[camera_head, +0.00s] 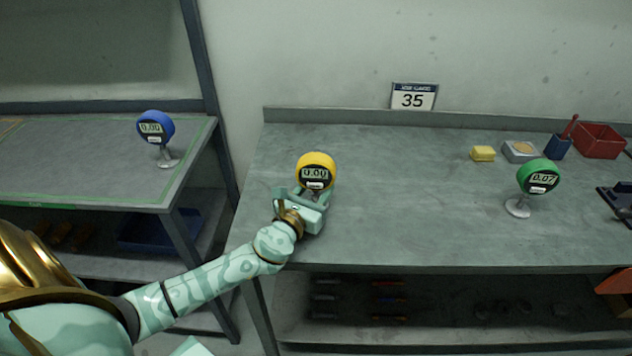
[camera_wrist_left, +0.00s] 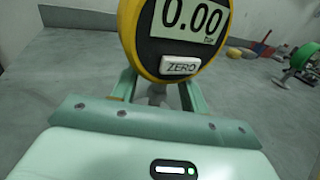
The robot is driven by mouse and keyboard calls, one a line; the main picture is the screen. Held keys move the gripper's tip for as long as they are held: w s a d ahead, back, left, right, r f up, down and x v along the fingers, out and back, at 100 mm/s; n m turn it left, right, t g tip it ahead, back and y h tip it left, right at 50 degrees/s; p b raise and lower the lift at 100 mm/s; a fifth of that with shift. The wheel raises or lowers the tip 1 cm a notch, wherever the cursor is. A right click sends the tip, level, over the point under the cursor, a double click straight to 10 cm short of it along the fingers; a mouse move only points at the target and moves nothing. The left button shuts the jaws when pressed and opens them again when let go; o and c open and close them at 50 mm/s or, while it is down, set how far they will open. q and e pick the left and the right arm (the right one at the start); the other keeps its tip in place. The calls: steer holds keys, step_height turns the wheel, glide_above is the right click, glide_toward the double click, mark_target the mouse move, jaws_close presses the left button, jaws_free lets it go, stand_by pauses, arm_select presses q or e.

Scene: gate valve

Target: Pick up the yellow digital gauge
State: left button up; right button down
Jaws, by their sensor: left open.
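The yellow digital gauge (camera_head: 316,170) stands upright on the grey workbench, its display reading 0.00. It also shows large and close in the left wrist view (camera_wrist_left: 176,69), with a ZERO button below the display. My left gripper (camera_head: 305,192) is open at the gauge, just below its round head. In the left wrist view its two fingers (camera_wrist_left: 160,92) lie on either side of the gauge's narrow stem. Whether a finger touches the stem cannot be told. My right gripper is not in view.
A green gauge (camera_head: 538,178) stands on the right of the workbench (camera_head: 420,215); a blue gauge (camera_head: 156,128) stands on the left table. A yellow block (camera_head: 483,153), a blue cup (camera_head: 558,147) and a red bin (camera_head: 600,141) sit at back right. The bench's middle is clear.

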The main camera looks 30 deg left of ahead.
arm_select(q)
jaws_close()
